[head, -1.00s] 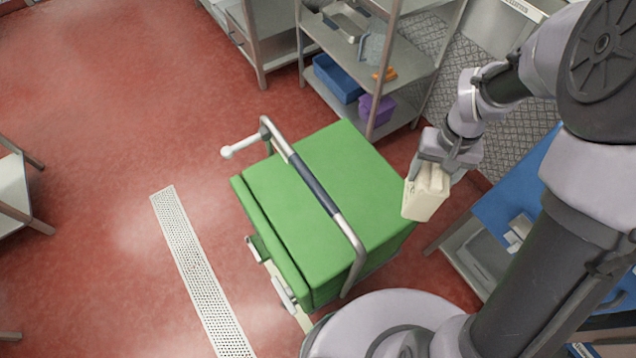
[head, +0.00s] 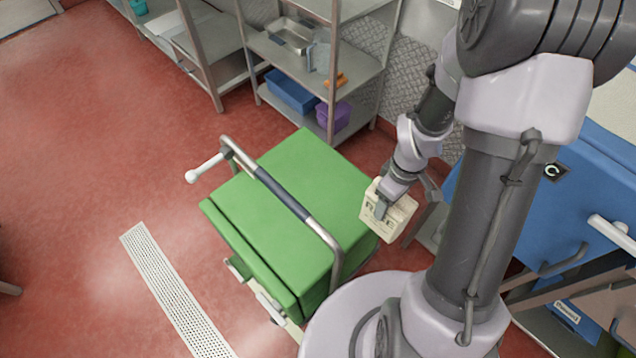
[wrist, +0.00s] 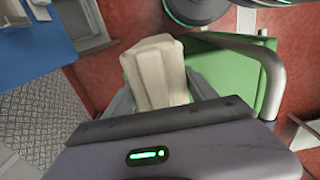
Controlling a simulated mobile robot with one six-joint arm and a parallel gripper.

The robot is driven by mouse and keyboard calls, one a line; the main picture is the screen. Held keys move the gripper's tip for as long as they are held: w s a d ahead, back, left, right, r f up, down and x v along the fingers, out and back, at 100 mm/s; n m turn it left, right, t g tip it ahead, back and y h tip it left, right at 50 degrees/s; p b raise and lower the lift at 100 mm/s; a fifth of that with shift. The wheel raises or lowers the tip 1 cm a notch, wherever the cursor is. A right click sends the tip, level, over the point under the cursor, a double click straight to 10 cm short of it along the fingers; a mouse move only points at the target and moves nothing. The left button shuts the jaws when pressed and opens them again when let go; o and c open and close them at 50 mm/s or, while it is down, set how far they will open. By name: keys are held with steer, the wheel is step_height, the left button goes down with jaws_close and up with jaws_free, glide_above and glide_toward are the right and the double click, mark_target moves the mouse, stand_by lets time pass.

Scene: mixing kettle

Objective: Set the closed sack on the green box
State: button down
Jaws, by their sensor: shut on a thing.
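The closed sack (head: 388,212) is a small cream-coloured block-like bag with faint print on its side. My gripper (head: 388,196) is shut on it and holds it in the air, by the right edge of the green box in the head view. The green box (head: 300,190) has a flat, bare lid, with a metal handle bar arching over it. In the wrist view the sack (wrist: 155,75) sits between my fingers, and part of the green box (wrist: 225,70) shows behind and to its right. The sack's lower end and its height above the lid are hard to judge.
The handle bar (head: 285,198) with its white knob crosses above the lid. A steel shelf (head: 355,75) with a blue bin (head: 291,92) and a purple bin (head: 333,117) stands behind. A blue cabinet (head: 575,190) is at the right. Red floor is free at left.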

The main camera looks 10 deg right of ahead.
steer(key=w+a+f+b, duration=0.5)
steer(key=w+a, duration=0.5)
steer(key=w, duration=0.2)
steer(key=shift+a, duration=0.15)
steer(key=shift+f+b, duration=0.15)
steer(key=shift+b, duration=0.15)
steer(key=shift+c, duration=1.4)
jaws_free()
steer(key=shift+s, duration=0.1)
